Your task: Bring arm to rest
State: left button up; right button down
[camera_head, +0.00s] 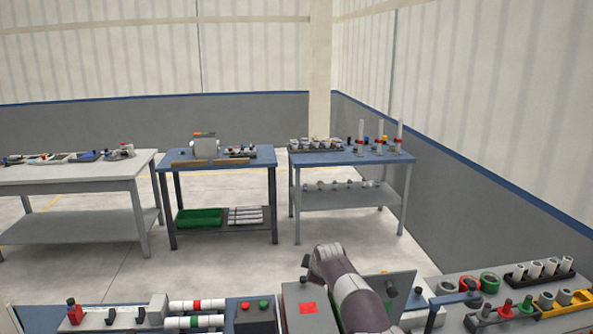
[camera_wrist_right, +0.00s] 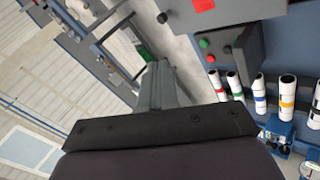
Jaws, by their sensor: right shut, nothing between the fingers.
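My right arm (camera_head: 352,292) rises from the bottom of the head view, bent, in front of a grey box with a red patch. Its gripper cannot be made out clearly there. In the right wrist view my right gripper (camera_wrist_right: 158,72) is shut, its fingers together with nothing between them. The fingertips are beside a grey button box (camera_wrist_right: 236,55), with no clear contact. My left arm and gripper are not in view.
In the head view, banded pipes (camera_head: 197,306) lie at bottom left, beside a button box (camera_head: 251,315). Fittings (camera_head: 467,284) crowd the right bench. Three tables stand farther back, with open floor before them.

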jog(key=s+d+f+m+g, duration=0.2)
jog(key=s+f+m, duration=0.2)
jog(key=s, duration=0.3)
jog(key=s+d+f+m+g, duration=0.3)
jog(key=s+f+m, duration=0.1)
jog(key=s, duration=0.4)
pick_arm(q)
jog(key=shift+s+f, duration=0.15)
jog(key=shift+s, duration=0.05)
pick_arm(e)
jog(key=s+d+r+m+g, duration=0.1)
jog(key=s+d+r+m, duration=0.2)
jog(key=s, duration=1.4)
jog(key=s+d+r+m+g+h, duration=0.1)
jog(key=s+d+r+m, duration=0.2)
jog(key=s, duration=1.4)
jog(key=shift+s+d+m+g, duration=0.2)
jog(key=shift+d+m+g, duration=0.2)
jog(key=shift+d, duration=0.7)
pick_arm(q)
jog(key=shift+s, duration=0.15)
pick_arm(e)
jog(key=shift+s, duration=0.1)
